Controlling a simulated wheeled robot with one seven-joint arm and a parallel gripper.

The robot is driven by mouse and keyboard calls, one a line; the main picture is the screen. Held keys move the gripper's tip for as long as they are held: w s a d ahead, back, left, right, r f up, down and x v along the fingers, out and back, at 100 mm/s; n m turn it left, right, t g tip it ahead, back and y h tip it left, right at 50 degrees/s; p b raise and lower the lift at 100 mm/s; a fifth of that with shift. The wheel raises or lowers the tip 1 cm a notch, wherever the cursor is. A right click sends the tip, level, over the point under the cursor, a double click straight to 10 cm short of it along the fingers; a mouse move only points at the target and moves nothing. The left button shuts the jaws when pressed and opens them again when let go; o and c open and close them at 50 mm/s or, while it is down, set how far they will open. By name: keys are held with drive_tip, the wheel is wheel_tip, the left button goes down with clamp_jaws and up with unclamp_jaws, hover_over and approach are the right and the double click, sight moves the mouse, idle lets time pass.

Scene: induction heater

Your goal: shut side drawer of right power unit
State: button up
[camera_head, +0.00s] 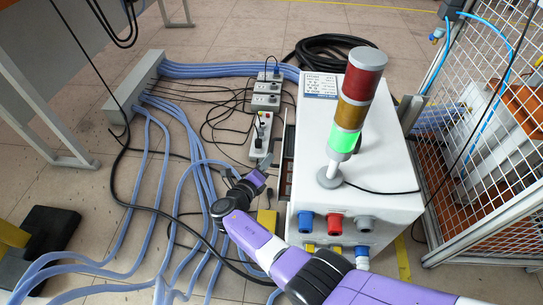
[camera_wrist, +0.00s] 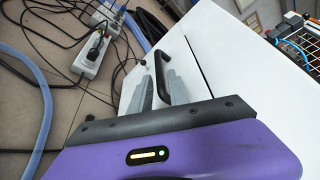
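The right power unit (camera_head: 385,150) is a white cabinet. Its side drawer (camera_head: 291,142) stands partly out on the left side, with a dark opening showing along its top. In the wrist view the white drawer front (camera_wrist: 138,72) carries a black bar handle (camera_wrist: 181,88). My gripper (camera_head: 266,176) is at the left of the drawer, low beside the cabinet. In the wrist view its two grey fingers (camera_wrist: 154,65) point at the drawer front, with a narrow gap between them. Whether the fingertips touch the front is unclear.
A signal tower (camera_head: 351,110) with a green light stands on the cabinet. Power strips (camera_head: 262,135) and black cables lie left of the drawer. Blue hoses (camera_head: 165,190) run across the floor at left. A wire-mesh fence (camera_head: 490,150) stands close at right.

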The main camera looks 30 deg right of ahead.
drive_tip(key=b+x, duration=0.2)
drive_tip(key=x, duration=0.2)
drive_tip(key=shift+f, duration=0.15)
drive_tip(key=shift+w+d, duration=0.25)
drive_tip(key=shift+d, duration=0.2)
clamp_jaws()
idle(0.9)
